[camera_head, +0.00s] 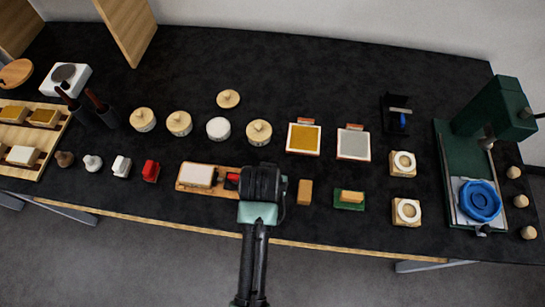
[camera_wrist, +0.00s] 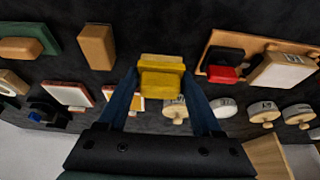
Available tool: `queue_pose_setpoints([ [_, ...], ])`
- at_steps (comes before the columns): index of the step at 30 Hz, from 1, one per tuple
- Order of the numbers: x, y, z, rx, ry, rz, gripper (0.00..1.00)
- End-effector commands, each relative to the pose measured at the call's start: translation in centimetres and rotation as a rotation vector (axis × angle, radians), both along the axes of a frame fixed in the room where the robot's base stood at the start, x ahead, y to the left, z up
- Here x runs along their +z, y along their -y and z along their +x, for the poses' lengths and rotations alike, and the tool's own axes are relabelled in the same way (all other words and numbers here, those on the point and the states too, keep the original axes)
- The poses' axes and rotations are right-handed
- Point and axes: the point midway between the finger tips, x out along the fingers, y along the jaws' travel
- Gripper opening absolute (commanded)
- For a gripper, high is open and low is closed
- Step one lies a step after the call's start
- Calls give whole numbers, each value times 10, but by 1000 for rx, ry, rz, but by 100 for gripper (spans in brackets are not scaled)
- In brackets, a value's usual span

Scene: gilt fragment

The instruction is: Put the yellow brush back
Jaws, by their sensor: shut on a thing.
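The yellow brush (camera_wrist: 160,77) is between the two blue fingers of my gripper (camera_wrist: 162,98) in the wrist view, and they are shut on it. In the head view my gripper (camera_head: 262,185) is over the front middle of the table, just right of a wooden tray (camera_head: 212,189); the gripper's body hides the brush there. The same tray shows at the right of the wrist view (camera_wrist: 286,44), apart from the brush. It bears a white block (camera_head: 198,175) and a red and black piece (camera_head: 232,179). I cannot tell the brush's height above the table.
Right of my gripper lie a tan block (camera_head: 305,192) and a green base with a tan block (camera_head: 349,206). Lidded jars (camera_head: 259,132) stand behind.

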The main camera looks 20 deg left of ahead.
Motion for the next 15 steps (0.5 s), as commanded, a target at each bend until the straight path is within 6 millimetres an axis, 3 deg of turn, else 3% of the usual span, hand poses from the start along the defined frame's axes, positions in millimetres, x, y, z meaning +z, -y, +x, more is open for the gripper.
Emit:
queue_pose_setpoints([
  [9,-41,1,-1,-1,-2,-1,22],
  [15,-43,1,0,-1,1,1,22],
])
